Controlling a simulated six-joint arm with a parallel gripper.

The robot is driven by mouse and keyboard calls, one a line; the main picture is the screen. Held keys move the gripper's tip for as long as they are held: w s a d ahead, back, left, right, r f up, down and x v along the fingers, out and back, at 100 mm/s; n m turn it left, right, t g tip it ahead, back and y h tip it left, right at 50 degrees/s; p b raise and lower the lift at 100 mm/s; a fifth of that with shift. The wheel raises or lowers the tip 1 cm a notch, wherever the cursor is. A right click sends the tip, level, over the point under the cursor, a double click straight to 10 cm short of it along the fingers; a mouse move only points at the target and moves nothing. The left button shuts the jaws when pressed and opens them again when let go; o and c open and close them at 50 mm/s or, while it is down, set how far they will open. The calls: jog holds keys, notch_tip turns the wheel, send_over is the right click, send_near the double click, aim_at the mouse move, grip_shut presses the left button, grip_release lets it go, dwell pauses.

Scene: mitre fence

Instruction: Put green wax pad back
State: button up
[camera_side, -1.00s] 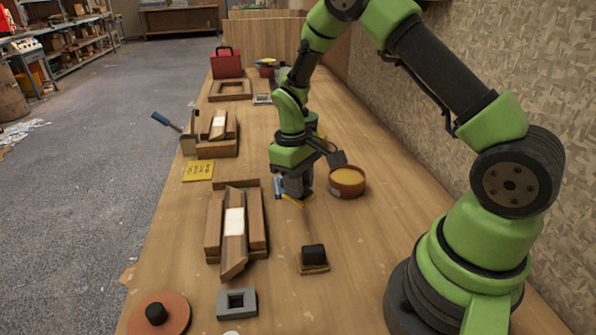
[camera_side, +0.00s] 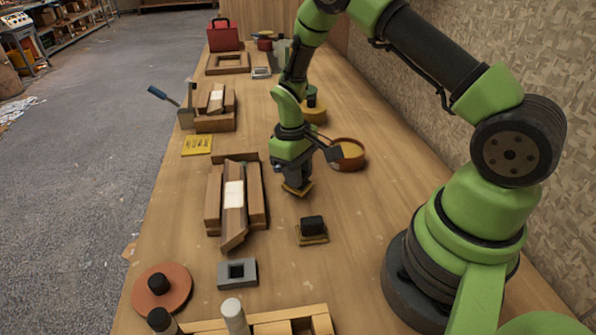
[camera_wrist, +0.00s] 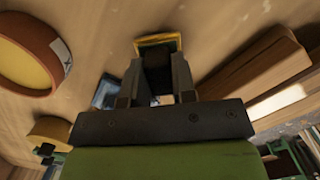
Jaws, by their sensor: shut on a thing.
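My gripper (camera_side: 297,182) is shut on a black-handled pad with a flat yellowish base (camera_side: 298,189). It holds the pad near the middle of the bench. In the wrist view the pad's yellow-edged base (camera_wrist: 158,40) shows beyond my fingertips (camera_wrist: 157,65), with its dark handle between them. A second black-handled pad (camera_side: 313,226) with an olive-tan base sits on the bench nearer the camera. A wooden mitre fence (camera_side: 258,195) with a pale-labelled strip lies to the left of my gripper.
A brown round bowl (camera_side: 347,163) with yellow contents stands just right of my gripper. A green-topped thing on a round yellow base (camera_side: 314,115) is behind it. A grey square block (camera_side: 237,274) and a terracotta disc (camera_side: 172,298) are in front. The bench right of the second pad is clear.

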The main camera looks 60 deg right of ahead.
jog(key=shift+f, duration=0.4)
jog(key=o, duration=1)
jog(key=shift+r, duration=0.15)
jog(key=shift+r, duration=1.35)
jog(key=shift+r, duration=0.1)
jog(key=shift+r, duration=1.9)
